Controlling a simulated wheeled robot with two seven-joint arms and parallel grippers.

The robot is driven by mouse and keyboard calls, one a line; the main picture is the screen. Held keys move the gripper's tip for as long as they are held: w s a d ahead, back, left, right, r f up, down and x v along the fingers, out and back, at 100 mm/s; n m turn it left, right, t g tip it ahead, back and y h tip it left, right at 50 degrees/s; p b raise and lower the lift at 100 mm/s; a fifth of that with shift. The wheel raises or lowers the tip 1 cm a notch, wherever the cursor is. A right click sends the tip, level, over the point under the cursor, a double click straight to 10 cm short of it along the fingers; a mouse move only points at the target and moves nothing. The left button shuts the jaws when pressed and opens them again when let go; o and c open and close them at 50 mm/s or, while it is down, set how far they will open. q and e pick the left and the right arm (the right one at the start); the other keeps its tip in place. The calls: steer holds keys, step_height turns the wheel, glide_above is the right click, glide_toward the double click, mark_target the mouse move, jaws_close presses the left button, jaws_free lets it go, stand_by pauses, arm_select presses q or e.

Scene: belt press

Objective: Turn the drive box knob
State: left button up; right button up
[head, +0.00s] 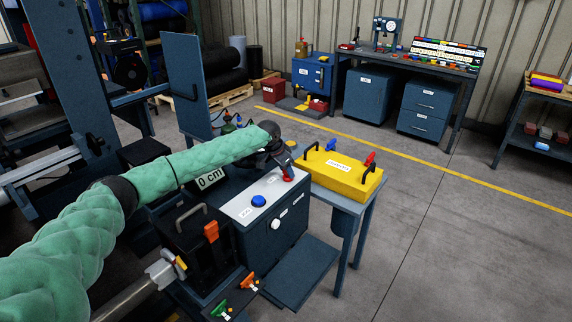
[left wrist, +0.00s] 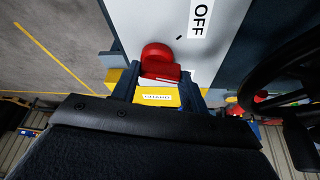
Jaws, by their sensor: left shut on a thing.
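The drive box (head: 275,237) is dark with a pale top panel (head: 240,206). A red knob (head: 288,179) sits at the far end of that panel. My left gripper (head: 284,164) reaches down over the knob from the left and partly hides it. In the left wrist view, the red knob (left wrist: 157,53) lies between the fingertips of my left gripper (left wrist: 160,76), which is shut on its grip. An OFF label (left wrist: 199,17) is on the panel beside the knob. My right gripper is not seen.
A blue button (head: 258,201) is on the panel; a white knob (head: 275,224) is on the box front. A display (head: 210,178) reads 0 cm. Open floor (head: 440,230) lies to the right.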

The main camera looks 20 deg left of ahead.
arm_select(q)
steer(key=n+p, duration=0.1)
steer(key=n, duration=0.1)
steer(key=n+y+p, duration=0.1)
steer(key=n+p, duration=0.1)
steer(key=n+y+p, duration=0.1)
steer(key=n+p, duration=0.1)
steer(key=shift+s+d+r+t, duration=0.15)
steer(key=shift+s+t, duration=0.1)
steer(key=shift+t, duration=0.15)
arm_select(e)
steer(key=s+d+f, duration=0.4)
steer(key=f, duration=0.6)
arm_select(q)
steer(key=n+y+p, duration=0.2)
steer(key=n, duration=0.2)
steer(key=shift+s+d, duration=0.1)
steer(key=shift+n+y+p, duration=0.4)
steer(key=shift+n+p, duration=0.3)
steer(key=shift+n, duration=0.6)
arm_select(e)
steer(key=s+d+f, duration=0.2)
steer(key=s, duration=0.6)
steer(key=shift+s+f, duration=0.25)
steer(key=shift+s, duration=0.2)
arm_select(q)
steer(key=o, duration=1)
steer(key=shift+f, duration=0.2)
